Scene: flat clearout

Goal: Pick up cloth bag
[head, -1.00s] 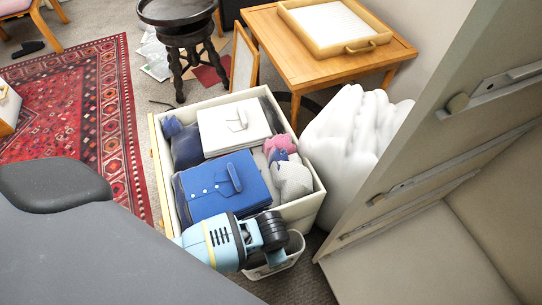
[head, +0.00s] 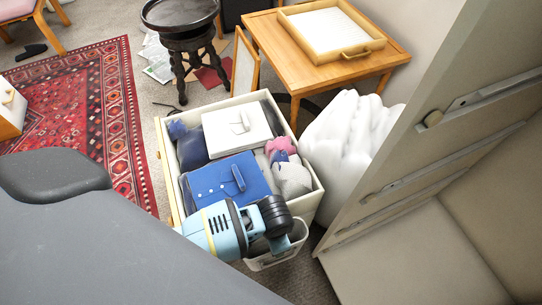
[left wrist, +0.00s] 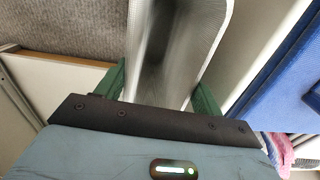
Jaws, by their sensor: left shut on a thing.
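A whitish, open-topped thing that looks like the cloth bag (head: 268,262) is at the front corner of the crate in the head view. My left gripper, with its light blue and black wrist, is above it and hides part of its rim. In the left wrist view the bag (left wrist: 205,30) shows a pale woven wall and a dark inside. The green fingers of my left gripper (left wrist: 162,88) are on either side of it, shut on it. The bag's bottom is hidden in the wrist view. My right gripper is not in view.
A tall beige panel with metal rails (head: 440,130) closes off the right. A wooden table (head: 290,62) and dark stool (head: 180,15) are behind.

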